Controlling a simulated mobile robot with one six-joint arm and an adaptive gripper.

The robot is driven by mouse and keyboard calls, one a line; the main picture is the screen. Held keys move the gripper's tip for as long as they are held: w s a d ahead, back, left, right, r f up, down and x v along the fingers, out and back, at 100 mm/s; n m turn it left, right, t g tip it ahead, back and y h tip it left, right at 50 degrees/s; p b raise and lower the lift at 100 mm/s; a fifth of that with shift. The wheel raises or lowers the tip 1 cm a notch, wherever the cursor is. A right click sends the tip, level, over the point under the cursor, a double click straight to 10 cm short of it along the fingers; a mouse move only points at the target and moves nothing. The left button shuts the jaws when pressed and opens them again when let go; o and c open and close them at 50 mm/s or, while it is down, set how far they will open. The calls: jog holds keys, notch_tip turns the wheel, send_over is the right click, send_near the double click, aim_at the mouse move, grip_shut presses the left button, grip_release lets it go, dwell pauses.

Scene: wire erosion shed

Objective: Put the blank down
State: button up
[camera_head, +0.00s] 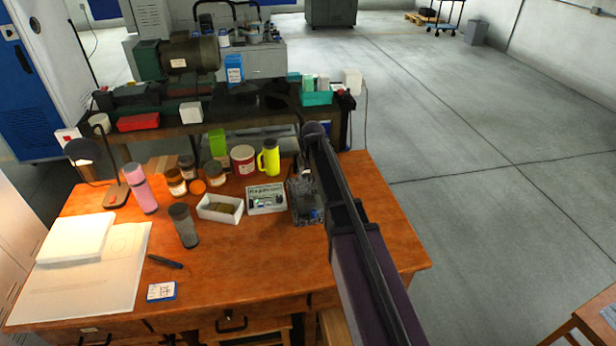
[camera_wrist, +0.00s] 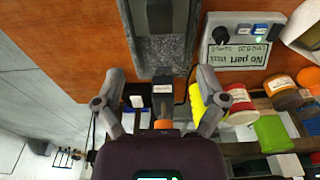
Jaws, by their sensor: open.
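My gripper (camera_wrist: 160,75) is open in the wrist view, its two grey fingers wide apart with nothing clasped between them. A grey fixture (camera_wrist: 142,48) with a long recessed channel lies on the desk beyond the fingertips. A speckled grey piece (camera_wrist: 165,52) shows in the channel; I cannot tell whether it is the blank or part of the fixture. In the head view the fixture (camera_head: 305,205) stands near the desk's right side, partly beside my dark arm. My gripper's fingers cannot be made out there.
A labelled panel box (camera_head: 267,198) stands just left of the fixture. Further left are a white tray (camera_head: 220,215) with brownish contents, a yellow flask (camera_head: 270,158), jars and a dark cup (camera_head: 184,226). The desk's front middle (camera_head: 245,265) is mostly clear.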

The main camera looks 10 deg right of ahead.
dwell(0.6)
jog(key=s+a+g, duration=0.1)
jog(key=s, duration=2.6)
jog(key=shift+s, duration=0.35)
